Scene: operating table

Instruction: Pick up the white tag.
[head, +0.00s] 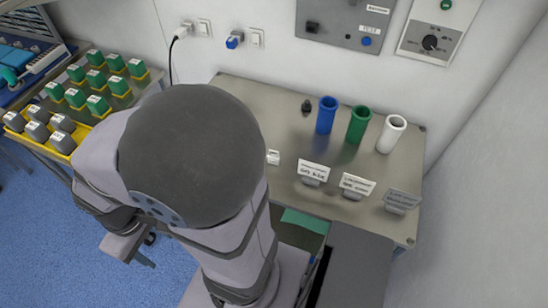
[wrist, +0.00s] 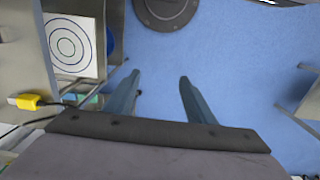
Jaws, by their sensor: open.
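A small white piece (head: 273,157), which looks like the white tag, lies on the metal table (head: 240,95), just right of my arm in the head view. Part of it may be hidden behind the arm. I do not make it out in the wrist view. My gripper (wrist: 159,80) is open and empty, its two fingers apart over the blue floor in the wrist view. In the head view my arm's big rounded joint hides much of the table's left part, and the gripper is mostly hidden low on the left, away from the table.
Blue (head: 326,115), green (head: 358,125) and white (head: 391,134) tubes stand on the table behind label stands (head: 313,173). A small dark piece (head: 307,106) lies near the back. A rack of green-topped blocks (head: 97,104) is at left. In the wrist view a ringed target panel (wrist: 70,46) and a yellow plug (wrist: 27,101) are at left.

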